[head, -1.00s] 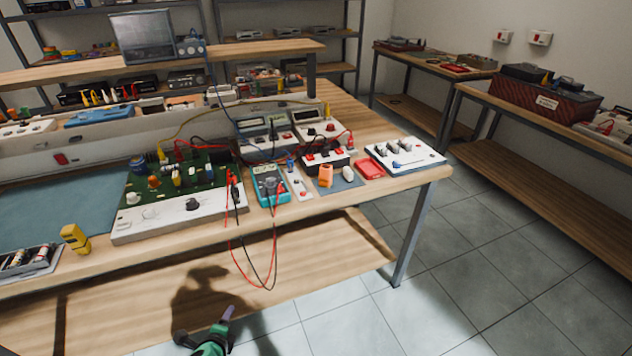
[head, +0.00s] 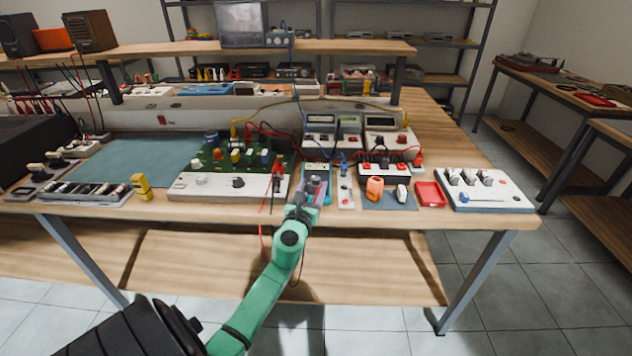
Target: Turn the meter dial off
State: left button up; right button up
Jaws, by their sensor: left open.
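The meter (head: 316,168) is a teal handheld multimeter lying near the front of the workbench (head: 420,212), just right of the green circuit board. Only its upper part shows clearly. My left gripper (head: 314,185) is over the meter's lower half, its jaws open. It hides the dial, so I cannot tell the dial's setting or whether a finger touches it. My green left arm reaches up to it from the bottom of the picture. My right gripper is out of the picture.
Red and black leads (head: 275,178) hang beside the gripper on its left. The green circuit board (head: 238,160) stands left of the meter. A narrow white switch strip (head: 346,195) and an orange item (head: 374,188) lie to the right. A raised shelf (head: 190,47) runs behind.

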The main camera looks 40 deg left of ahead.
aim_at(316, 180)
pick_arm(q)
jog(key=x, duration=0.3)
jog(key=shift+s+a, duration=0.1)
grip_shut()
